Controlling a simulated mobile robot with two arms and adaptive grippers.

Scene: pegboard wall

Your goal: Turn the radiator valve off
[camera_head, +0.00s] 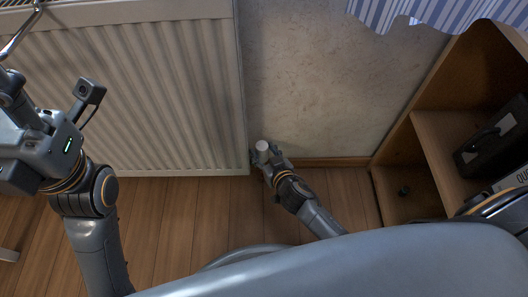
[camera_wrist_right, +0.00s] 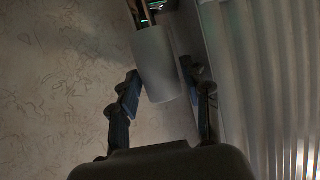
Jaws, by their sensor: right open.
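The radiator valve (camera_head: 262,146) has a pale round cap and sits low at the right end of the cream radiator (camera_head: 150,85). In the right wrist view the valve cap (camera_wrist_right: 159,70) is a grey-white cylinder between the two fingers of my right gripper (camera_wrist_right: 162,88). These fingers are open, one on each side of the cap; whether either touches it I cannot tell. In the head view my right gripper (camera_head: 267,160) is at the valve, partly covering it. My left arm is at the left, in front of the radiator; its fingers do not show clearly.
A wooden shelf unit (camera_head: 440,130) with a black case (camera_head: 492,135) stands at the right. Plain wall (camera_head: 325,80) lies between radiator and shelf. A striped blue cloth (camera_head: 430,12) hangs at the top right. The wooden floor (camera_head: 180,220) is below.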

